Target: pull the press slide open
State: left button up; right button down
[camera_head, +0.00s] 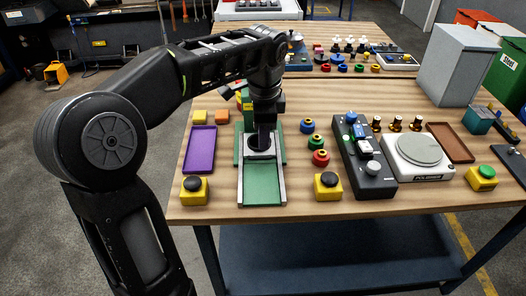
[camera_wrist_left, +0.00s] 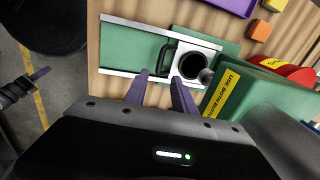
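The press slide (camera_wrist_left: 188,67) is a light plate with a dark round recess, between two light rails on a green bed (camera_wrist_left: 130,45). A black handle (camera_wrist_left: 165,56) stands on its side toward the bare bed. In the head view the slide (camera_head: 262,154) is partly hidden by my left gripper (camera_head: 264,130), which points down over it. In the left wrist view my left gripper (camera_wrist_left: 158,77) has its purple fingers apart and empty, close to the handle. Contact cannot be told. The green press body (camera_wrist_left: 255,98) with a yellow label is beside the slide.
Yellow boxes with black buttons stand left (camera_head: 195,190) and right (camera_head: 328,187) of the bed. A purple tray (camera_head: 200,150) is to the left. A dark control box (camera_head: 363,160) and a scale (camera_head: 418,156) are to the right. The bed's front part is bare.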

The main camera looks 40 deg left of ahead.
aim_at(263, 159)
pick_arm(q)
jog(key=f, duration=0.4)
jog(key=w+f, duration=0.1)
jog(key=f, duration=0.2)
jog(key=shift+a+f, duration=0.1)
jog(key=shift+a, duration=0.25)
jog(key=shift+c, duration=0.5)
grip_shut()
dwell(0.6)
